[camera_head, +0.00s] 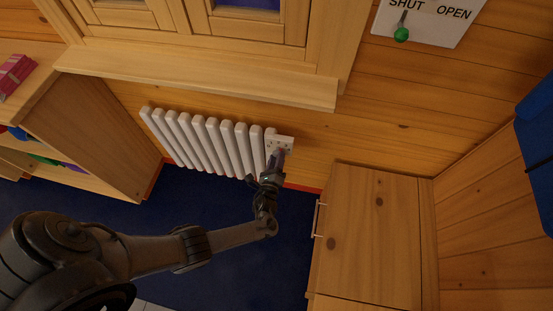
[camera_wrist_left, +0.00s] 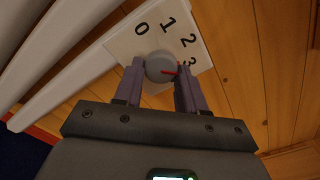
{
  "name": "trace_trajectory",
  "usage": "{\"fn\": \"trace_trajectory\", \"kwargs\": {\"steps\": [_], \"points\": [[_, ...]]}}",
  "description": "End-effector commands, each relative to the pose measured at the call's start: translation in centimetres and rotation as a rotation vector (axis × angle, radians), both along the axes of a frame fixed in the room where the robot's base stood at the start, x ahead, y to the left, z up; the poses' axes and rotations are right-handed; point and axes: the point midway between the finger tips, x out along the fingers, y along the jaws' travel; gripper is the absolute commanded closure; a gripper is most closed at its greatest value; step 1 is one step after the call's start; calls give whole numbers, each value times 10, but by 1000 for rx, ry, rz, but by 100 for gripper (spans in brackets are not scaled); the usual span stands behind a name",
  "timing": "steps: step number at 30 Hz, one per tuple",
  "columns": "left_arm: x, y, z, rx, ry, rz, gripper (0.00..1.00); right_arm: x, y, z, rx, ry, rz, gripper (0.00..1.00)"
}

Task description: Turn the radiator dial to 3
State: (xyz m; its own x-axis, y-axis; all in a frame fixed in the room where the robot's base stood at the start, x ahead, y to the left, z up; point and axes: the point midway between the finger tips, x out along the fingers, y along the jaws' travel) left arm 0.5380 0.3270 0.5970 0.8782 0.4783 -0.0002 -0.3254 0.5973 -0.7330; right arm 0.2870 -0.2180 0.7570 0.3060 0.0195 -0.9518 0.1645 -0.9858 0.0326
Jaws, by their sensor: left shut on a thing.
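The radiator dial (camera_wrist_left: 158,66) is a round grey knob with a red pointer mark, on a white plate (camera_wrist_left: 122,40) numbered 0, 1, 2 and 3. In the left wrist view the red mark points right, toward the side with the 3 (camera_wrist_left: 193,62); a fingertip partly covers that area. My left gripper (camera_wrist_left: 158,78) is shut on the dial, one finger on each side. In the head view, my left gripper (camera_head: 274,166) reaches the white plate (camera_head: 286,141) at the radiator's right end and hides the dial. My right gripper is not in view.
The white ribbed radiator (camera_head: 205,142) is on the wood wall under the window sill (camera_head: 200,78). A wooden cabinet (camera_head: 365,230) stands to the right, a shelf (camera_head: 100,130) to the left. A SHUT/OPEN panel (camera_head: 440,30) with a green-knobbed lever is at upper right.

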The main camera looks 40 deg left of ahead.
Motion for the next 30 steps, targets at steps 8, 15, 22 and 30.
{"fn": "trace_trajectory", "kwargs": {"steps": [8,15,22,30], "points": [[0,0,0,32,18,0,90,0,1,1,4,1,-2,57],[0,0,0,33,18,0,90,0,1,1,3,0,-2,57],[0,0,0,32,18,0,38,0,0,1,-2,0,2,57],[0,0,0,32,18,0,35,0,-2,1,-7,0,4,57]]}}
